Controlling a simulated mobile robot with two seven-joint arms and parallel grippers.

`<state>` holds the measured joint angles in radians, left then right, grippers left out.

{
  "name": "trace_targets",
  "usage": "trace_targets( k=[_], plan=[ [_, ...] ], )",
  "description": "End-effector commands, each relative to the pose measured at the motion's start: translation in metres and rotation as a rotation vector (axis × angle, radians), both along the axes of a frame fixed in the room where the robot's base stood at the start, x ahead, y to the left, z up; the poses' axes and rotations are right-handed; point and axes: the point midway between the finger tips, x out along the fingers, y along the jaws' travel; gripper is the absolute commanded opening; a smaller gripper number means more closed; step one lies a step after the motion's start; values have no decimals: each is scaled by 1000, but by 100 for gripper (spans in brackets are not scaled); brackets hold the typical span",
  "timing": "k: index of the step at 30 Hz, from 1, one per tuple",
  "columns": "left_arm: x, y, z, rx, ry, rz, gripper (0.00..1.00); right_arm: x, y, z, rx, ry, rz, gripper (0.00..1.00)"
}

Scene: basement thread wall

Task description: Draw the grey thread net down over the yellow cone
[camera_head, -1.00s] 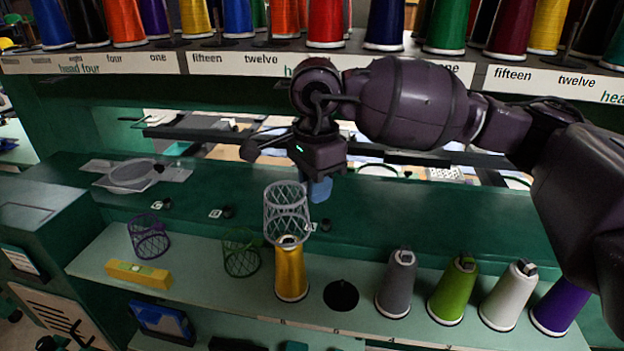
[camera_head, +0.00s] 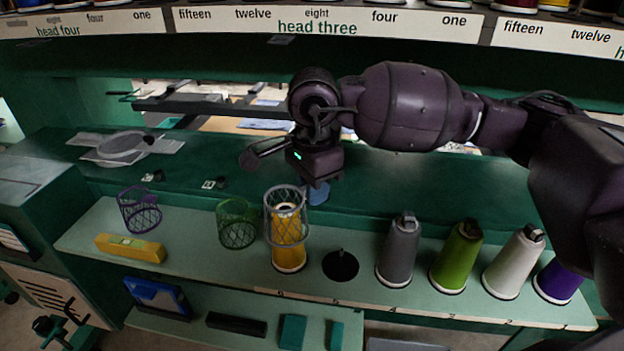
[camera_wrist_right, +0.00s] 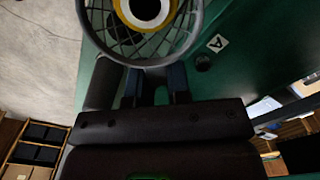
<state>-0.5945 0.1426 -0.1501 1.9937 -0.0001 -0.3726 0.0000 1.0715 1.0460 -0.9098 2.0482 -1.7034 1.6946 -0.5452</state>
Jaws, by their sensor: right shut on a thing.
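The yellow cone (camera_head: 289,257) stands upright on the pale green shelf. The grey thread net (camera_head: 270,222), an open mesh tube, is around the upper part of the cone; the cone's lower part shows bare below it. My right gripper (camera_head: 317,190) is behind and just right of the net's upper rim, shut on that rim. In the right wrist view, the gripper's blue fingers (camera_wrist_right: 153,85) meet the net's rim (camera_wrist_right: 150,62), and the cone's top (camera_wrist_right: 145,10) shows inside the ring. My left gripper is in neither view.
A green net (camera_head: 237,226) stands close left of the cone, and a purple net (camera_head: 139,211) farther left behind a yellow level (camera_head: 130,248). An empty black disc (camera_head: 341,266) is to the right, then grey (camera_head: 398,255), green (camera_head: 456,260), white (camera_head: 513,265) and purple (camera_head: 558,284) cones.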

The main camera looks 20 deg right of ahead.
Motion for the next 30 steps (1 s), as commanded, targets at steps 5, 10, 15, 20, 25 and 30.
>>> trace_targets(
  k=[5, 10, 15, 20, 25, 30],
  plan=[
    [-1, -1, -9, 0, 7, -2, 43, 0, 0, -18, 0, 4, 1, 0],
    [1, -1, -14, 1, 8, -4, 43, 0, 0, -32, -1, 4, 0, 0],
    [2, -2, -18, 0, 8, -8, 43, 0, 0, -46, -1, 5, -1, 0],
    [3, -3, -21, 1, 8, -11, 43, 0, 0, -57, -1, 4, 0, 0],
    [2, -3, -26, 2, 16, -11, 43, 0, 0, -66, 0, 2, 0, 0],
    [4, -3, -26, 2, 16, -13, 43, 0, 0, -70, 0, 1, 0, 0]
  ],
)
